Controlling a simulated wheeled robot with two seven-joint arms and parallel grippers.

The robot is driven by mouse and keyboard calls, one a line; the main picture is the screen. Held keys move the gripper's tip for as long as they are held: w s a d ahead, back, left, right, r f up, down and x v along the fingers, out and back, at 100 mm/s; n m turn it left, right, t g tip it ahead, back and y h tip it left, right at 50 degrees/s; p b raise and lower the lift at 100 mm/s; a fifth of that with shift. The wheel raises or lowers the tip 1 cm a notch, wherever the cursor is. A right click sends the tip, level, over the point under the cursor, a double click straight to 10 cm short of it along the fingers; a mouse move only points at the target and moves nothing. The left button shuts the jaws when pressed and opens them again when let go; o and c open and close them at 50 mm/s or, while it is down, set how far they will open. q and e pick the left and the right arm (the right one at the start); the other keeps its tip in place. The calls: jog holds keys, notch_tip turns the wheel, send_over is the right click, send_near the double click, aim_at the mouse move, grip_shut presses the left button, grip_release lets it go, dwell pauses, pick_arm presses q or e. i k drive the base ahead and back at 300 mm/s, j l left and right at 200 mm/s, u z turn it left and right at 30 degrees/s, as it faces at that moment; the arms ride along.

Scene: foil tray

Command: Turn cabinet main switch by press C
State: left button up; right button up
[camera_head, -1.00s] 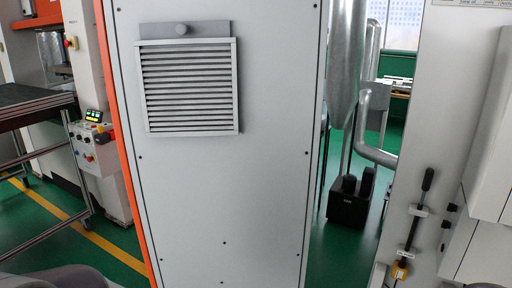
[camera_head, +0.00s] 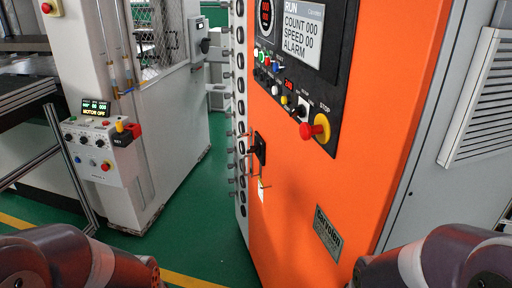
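An orange cabinet (camera_head: 345,190) stands at the centre right in the head view, seen at an angle. Its dark control panel (camera_head: 341,88) carries a screen (camera_head: 303,32) reading RUN, COUNT 000, SPEED 00 and ALARM. A red knob on a yellow base (camera_head: 317,129) sits at the panel's lower right. A small black knob (camera_head: 302,108) is left of it, among several coloured buttons. A black door handle (camera_head: 259,148) with a hanging tag is lower on the left. I cannot read which switch is the main one. My arm links show at both bottom corners; neither gripper is visible.
A smaller control box (camera_head: 100,150) with its own buttons and a MOTOR OFF display stands at the left. A dark-topped rack (camera_head: 28,97) is beside it. Green floor (camera_head: 205,215) lies open between the machines. A grey vented panel (camera_head: 485,100) adjoins the cabinet at right.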

aim_at(255, 148)
jog(key=i+j, duration=0.35)
jog(key=j, duration=0.15)
jog(key=i+j, duration=0.75)
jog(key=j, duration=0.3)
jog(key=i+j, duration=0.4)
jog(key=j+z, duration=0.05)
